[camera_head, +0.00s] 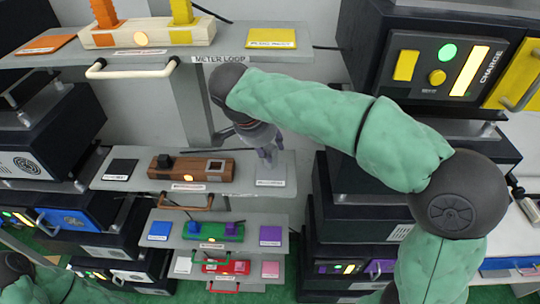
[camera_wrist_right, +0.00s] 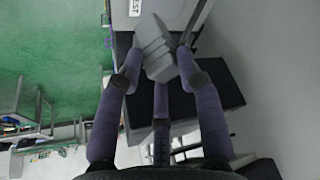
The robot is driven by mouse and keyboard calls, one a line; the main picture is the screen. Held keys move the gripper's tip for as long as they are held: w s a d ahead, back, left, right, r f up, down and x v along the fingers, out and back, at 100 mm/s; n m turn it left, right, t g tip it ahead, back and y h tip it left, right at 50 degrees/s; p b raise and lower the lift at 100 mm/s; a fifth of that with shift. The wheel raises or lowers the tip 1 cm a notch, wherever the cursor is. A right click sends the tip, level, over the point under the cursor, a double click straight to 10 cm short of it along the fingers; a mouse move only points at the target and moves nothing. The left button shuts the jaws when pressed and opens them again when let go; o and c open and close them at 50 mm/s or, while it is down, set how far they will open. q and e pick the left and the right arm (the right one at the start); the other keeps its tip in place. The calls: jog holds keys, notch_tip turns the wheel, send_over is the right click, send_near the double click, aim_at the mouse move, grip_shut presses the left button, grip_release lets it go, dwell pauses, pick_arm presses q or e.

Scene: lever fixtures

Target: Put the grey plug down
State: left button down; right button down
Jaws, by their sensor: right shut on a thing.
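The grey plug (camera_wrist_right: 155,48) is a blocky ribbed piece held between the purple-grey fingers of my right gripper (camera_wrist_right: 157,66) in the right wrist view. In the head view my right gripper (camera_head: 268,152) points down over the right end of the middle grey shelf, above a grey pad (camera_head: 271,183) with a white label. The fingers and wrist mostly hide the plug there, and I cannot tell whether it touches the shelf. My left gripper is out of view; only part of my left arm shows at the lower left.
The brown block (camera_head: 190,168) on this shelf has a black plug at its left and a square socket at its right. A black pad (camera_head: 121,169) lies at the shelf's left. Below are shelves with a green block (camera_head: 212,231) and a red block (camera_head: 220,267).

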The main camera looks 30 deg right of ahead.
aim_at(270, 148)
jog(key=w+f, duration=0.1)
jog(key=w+d+f, duration=0.1)
jog(key=f, duration=0.1)
jog(key=shift+d, duration=0.2)
jog(key=f, duration=0.3)
jog(key=shift+w+d+f, duration=0.15)
jog(key=shift+w+f, duration=0.05)
jog(key=shift+w, duration=0.1)
jog(key=shift+f, duration=0.15)
jog(key=c, duration=0.8)
grip_release()
